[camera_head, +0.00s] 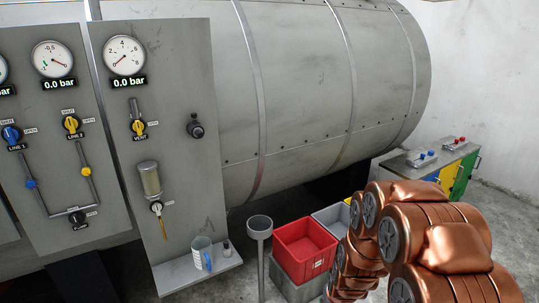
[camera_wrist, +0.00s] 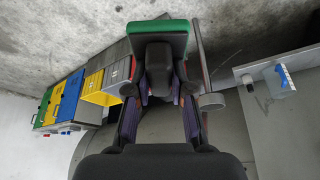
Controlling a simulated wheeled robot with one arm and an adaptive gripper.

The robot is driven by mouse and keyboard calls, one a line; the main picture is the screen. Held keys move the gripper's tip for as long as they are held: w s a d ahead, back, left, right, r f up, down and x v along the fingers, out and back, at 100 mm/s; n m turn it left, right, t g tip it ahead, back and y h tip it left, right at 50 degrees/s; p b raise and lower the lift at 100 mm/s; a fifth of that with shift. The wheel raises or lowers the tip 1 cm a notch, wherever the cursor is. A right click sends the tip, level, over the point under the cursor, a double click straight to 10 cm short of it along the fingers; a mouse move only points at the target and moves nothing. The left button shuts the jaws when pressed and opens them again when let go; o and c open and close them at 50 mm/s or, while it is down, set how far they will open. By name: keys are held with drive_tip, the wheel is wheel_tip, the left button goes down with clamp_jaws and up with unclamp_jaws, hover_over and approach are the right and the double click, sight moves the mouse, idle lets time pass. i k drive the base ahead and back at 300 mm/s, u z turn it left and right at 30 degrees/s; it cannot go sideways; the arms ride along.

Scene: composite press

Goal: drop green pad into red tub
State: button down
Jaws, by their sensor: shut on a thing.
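The red tub (camera_head: 304,250) stands open and looks empty in the head view, on a grey base beside a grey bin. The green pad (camera_wrist: 160,28) shows at the top of the wrist view, on a dark block held by my gripper (camera_wrist: 158,78). My gripper is shut on it, and the pad is up in front of the fingers. In the wrist view the red tub is mostly hidden behind the gripper and pad. In the head view the gripper and pad are not seen; my copper arm fills the lower right.
A grey funnel-topped post (camera_head: 259,228) stands just left of the red tub. A grey bin (camera_head: 331,221) is on its right. A measuring jug (camera_head: 202,252) sits on a shelf under the gauge panel (camera_head: 160,120). A coloured cabinet (camera_head: 446,168) stands at the right wall.

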sight(305, 257)
drive_tip(key=u, duration=0.65)
drive_tip(key=i, duration=2.15)
drive_tip(key=z, duration=0.2)
